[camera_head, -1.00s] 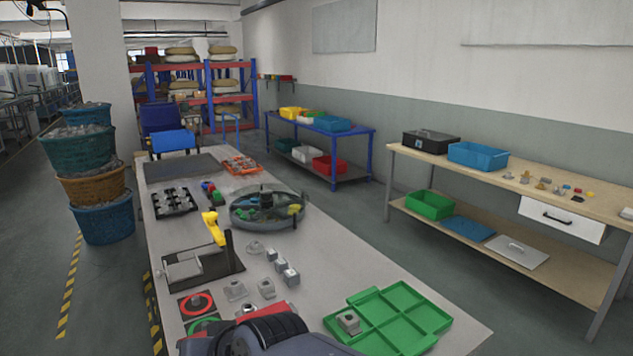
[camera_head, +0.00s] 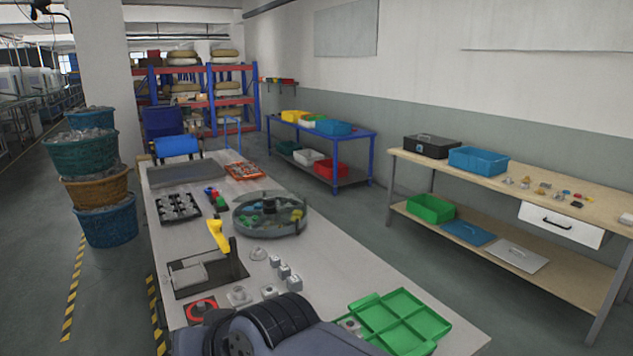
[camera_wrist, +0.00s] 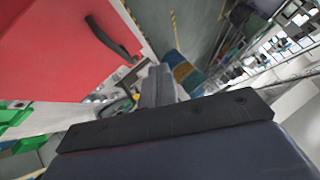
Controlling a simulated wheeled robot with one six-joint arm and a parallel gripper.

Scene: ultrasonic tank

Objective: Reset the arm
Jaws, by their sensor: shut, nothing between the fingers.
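In the wrist view my gripper (camera_wrist: 157,82) points forward with its grey fingers together and nothing between them. The black palm bar lies across the picture below them. In the head view only my dark arm links show at the bottom edge; my gripper is not visible there. The long grey worktable (camera_head: 330,265) runs away from me beneath my arm. The fingers show against a blurred, tilted background, and I see them touching nothing.
A red surface with a black handle (camera_wrist: 112,38) fills the wrist view's upper left. The green compartment tray (camera_head: 405,322) lies right of my arm, partly covered by it. Metal blocks (camera_head: 285,273), a yellow-handled clamp (camera_head: 217,236) and a round tray (camera_head: 270,228) stand farther back.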

